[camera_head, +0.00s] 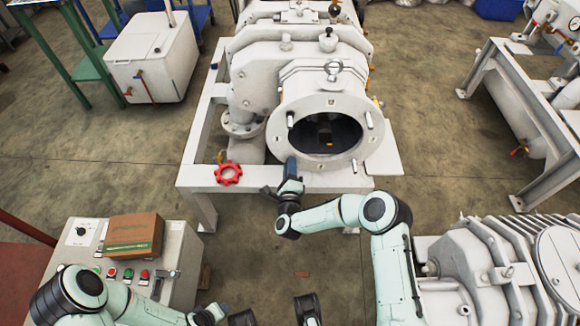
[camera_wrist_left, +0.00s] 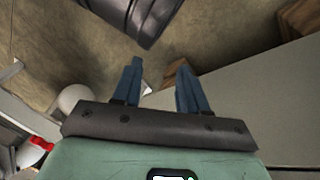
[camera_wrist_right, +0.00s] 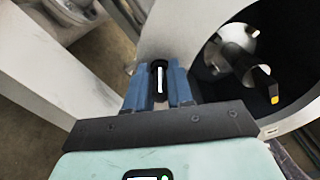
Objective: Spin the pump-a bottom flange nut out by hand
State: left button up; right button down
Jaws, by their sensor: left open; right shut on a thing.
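The pump's round white flange (camera_head: 374,150) faces me around a dark opening, with pale studs on its face. My right gripper (camera_head: 291,162) is at the flange's lower left edge. In the right wrist view its blue fingers (camera_wrist_right: 159,90) are shut on a small dark piece with a pale centre, which looks like the bottom flange nut (camera_wrist_right: 159,66). Whether the nut is still on its stud is unclear. My left gripper (camera_wrist_left: 158,85) is open and empty, low and away from the pump; in the head view it is partly cut off at the bottom edge.
A red handwheel (camera_head: 228,174) sits on the white pump frame (camera_head: 196,181), left of the right gripper. A control box (camera_head: 180,262) with buttons and a cardboard box (camera_head: 133,235) stands lower left. A finned machine (camera_head: 490,262) stands lower right. Floor is open between them.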

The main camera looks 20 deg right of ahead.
jog(key=n, duration=0.3)
jog(key=shift+r+n, duration=0.1)
jog(key=shift+n, duration=0.3)
jog(key=n, duration=0.3)
jog(key=shift+n+p, duration=0.3)
jog(key=n, duration=0.3)
jog(key=shift+d+n, duration=0.1)
jog(key=shift+n, duration=0.2)
jog(key=n, duration=0.4)
jog(key=shift+w+n, duration=0.1)
jog(key=shift+n, duration=0.2)
jog(key=n, duration=0.6)
jog(key=shift+r, duration=0.1)
pick_arm(q)
jog(key=shift+s+d+r+g+p, duration=0.2)
jog(key=shift+s+d+r, duration=0.15)
jog(key=shift+s, duration=0.2)
jog(key=shift+s+d+r+g+p, duration=0.1)
jog(key=shift+s+d+r+p, duration=0.1)
jog(key=shift+s+r, duration=0.25)
pick_arm(e)
jog(key=n, duration=0.6)
jog(key=shift+n, duration=0.4)
pick_arm(q)
jog(key=shift+f, duration=0.1)
